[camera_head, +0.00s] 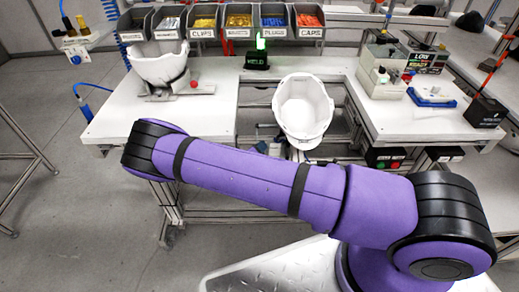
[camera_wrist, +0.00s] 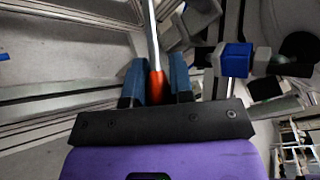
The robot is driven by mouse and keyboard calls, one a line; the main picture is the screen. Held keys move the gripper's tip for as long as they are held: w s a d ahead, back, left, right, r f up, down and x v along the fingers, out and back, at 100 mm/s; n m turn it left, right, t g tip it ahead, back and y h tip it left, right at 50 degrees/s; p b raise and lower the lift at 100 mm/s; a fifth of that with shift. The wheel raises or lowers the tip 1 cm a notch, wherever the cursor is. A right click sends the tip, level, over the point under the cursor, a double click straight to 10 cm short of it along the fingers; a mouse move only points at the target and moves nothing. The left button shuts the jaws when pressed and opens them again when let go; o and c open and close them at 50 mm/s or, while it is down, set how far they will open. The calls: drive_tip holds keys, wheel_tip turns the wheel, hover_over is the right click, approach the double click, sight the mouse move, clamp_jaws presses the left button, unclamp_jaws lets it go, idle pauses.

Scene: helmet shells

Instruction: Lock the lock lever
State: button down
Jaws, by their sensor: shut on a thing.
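In the wrist view, my gripper (camera_wrist: 157,78) has its two dark blue fingers on either side of an orange-red lever grip with a metal rod (camera_wrist: 150,35), and is shut on it. I take this to be the lock lever. The rod runs up and away from the fingers. In the head view, my purple arm hides the gripper and most of the lever's surroundings. A white helmet shell (camera_head: 303,112) sits open side up just beyond the arm, in the gap between the two benches.
A second white shell (camera_head: 160,66) sits on a fixture on the left bench (camera_head: 118,122). Part bins (camera_head: 238,20) line the back. In the wrist view, a blue block (camera_wrist: 236,60) stands right of my fingers.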

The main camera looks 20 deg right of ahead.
drive_tip(key=shift+s+r+g, duration=0.15)
drive_tip(key=shift+r+g, duration=0.15)
drive_tip(key=shift+r, duration=0.15)
drive_tip(key=c, duration=1)
unclamp_jaws()
drive_tip(key=shift+y, duration=0.3)
drive_tip(key=shift+f, duration=0.15)
